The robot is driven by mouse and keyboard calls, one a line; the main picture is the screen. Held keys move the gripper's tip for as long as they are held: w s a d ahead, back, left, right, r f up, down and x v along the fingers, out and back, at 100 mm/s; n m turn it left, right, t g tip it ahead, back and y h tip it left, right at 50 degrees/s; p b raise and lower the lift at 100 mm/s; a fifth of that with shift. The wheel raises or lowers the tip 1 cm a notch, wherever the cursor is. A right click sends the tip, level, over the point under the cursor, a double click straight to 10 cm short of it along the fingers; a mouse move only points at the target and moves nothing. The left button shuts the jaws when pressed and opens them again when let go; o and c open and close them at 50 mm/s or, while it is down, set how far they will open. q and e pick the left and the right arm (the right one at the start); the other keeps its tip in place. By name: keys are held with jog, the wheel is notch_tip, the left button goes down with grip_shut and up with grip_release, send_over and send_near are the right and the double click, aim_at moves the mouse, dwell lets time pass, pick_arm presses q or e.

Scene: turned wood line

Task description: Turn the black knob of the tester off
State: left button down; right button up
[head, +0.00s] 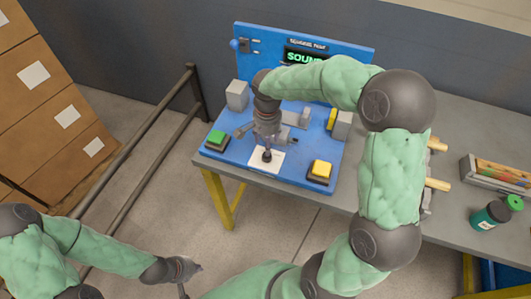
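The blue tester (228,158) stands on the grey bench, with a lit green display reading "SOUND" partly covered by my arm. A black knob (267,156) stands on a white plate near the tester's front middle. My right gripper (267,143) points down just above and behind the knob, its fingers spread to both sides. Whether it touches the knob is not clear, and which way the knob is turned is too small to tell. My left gripper (191,280) is low at the bottom left, away from the bench, its fingers apart and seemingly empty.
A green button (216,137) and a yellow button (320,169) flank the knob. Grey blocks (237,95) stand on the tester. A dark rail (140,145) and boxes (40,75) are at left.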

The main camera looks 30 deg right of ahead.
notch_tip(320, 180, down, 7)
jog(key=shift+f+b, duration=0.15)
jog(key=shift+b, duration=0.8)
jog(key=c, duration=1.1)
